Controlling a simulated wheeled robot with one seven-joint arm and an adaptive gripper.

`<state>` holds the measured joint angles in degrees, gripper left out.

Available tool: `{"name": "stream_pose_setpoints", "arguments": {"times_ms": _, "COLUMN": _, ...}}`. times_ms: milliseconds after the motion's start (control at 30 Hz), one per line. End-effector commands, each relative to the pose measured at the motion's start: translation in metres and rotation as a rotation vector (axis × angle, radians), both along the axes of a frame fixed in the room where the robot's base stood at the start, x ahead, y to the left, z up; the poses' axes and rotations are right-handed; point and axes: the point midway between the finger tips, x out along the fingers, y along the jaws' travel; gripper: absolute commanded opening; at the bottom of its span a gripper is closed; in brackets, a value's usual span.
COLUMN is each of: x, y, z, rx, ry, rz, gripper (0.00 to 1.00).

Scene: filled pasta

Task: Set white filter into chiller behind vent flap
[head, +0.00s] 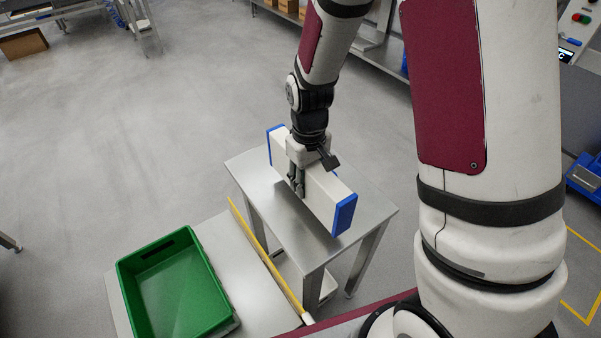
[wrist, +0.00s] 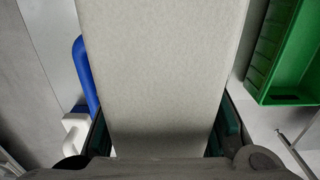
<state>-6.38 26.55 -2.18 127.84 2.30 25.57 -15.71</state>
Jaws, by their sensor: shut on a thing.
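The white filter (head: 325,197) is a long pale block with blue end caps, standing on its narrow side at the small steel table (head: 362,213). My gripper (head: 297,186) reaches down from above and is shut across the filter near its middle. I cannot tell whether the filter's lower edge touches the tabletop. In the wrist view the pale face of the filter (wrist: 160,70) fills the middle, between the two fingers of my gripper (wrist: 160,138). I cannot make out the chiller or the vent flap in either view.
An open, empty green bin (head: 180,295) stands left of the table on a grey surface with a yellow edge strip (head: 262,255); the bin also shows in the wrist view (wrist: 290,55). A blue curved bar (wrist: 86,75) shows left of the filter there.

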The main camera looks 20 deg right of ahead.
Motion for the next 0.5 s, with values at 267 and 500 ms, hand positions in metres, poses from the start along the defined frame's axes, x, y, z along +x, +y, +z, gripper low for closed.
{"name": "stream_pose_setpoints", "arguments": {"times_ms": 267, "x": 0.054, "y": -0.002, "z": -0.006, "rx": -0.001, "ry": -0.001, "rz": -0.001, "gripper": 0.05}}
{"name": "stream_pose_setpoints", "arguments": {"times_ms": 500, "x": 0.062, "y": -0.002, "z": -0.014, "rx": -0.001, "ry": 0.003, "rz": -0.001, "gripper": 0.05}}
